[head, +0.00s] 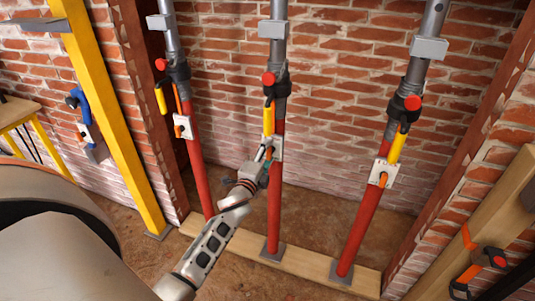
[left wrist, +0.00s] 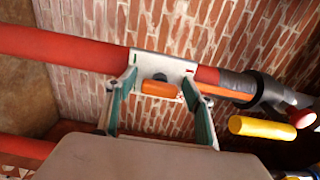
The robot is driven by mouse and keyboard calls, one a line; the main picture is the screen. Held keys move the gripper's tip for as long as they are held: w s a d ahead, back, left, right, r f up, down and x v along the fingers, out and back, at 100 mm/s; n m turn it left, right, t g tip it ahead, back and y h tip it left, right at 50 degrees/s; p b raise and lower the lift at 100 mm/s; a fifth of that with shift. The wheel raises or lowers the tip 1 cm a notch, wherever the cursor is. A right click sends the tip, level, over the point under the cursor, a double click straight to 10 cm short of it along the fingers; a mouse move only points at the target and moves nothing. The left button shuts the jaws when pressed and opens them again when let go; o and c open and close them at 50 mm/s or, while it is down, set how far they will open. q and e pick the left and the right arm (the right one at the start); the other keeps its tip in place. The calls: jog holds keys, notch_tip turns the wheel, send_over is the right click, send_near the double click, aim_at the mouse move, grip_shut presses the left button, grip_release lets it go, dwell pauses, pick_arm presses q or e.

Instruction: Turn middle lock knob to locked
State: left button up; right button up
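The middle prop (head: 274,200) is a red tube with a grey upper tube, standing upright. Its white lock plate (head: 278,149) is partly hidden by my left gripper (head: 266,152) in the head view. In the left wrist view the plate (left wrist: 145,66) carries an orange lock knob (left wrist: 160,89), lying roughly along the tube, and a small red mark near one corner. My left gripper (left wrist: 160,85) is open, its two green-padded fingers on either side of the knob with gaps visible. I cannot tell whether the fingertips touch the plate. My right gripper is not in view.
A left prop (head: 196,165) and a right prop (head: 363,225) with similar plates stand on the wooden sill (head: 312,266). A yellow handle (left wrist: 262,128) and red ball sit beside the middle tube. A yellow post (head: 110,115) stands left; a brick wall is behind.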

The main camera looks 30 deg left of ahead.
pick_arm(q)
jog(key=v, duration=1.2)
dwell(0.3)
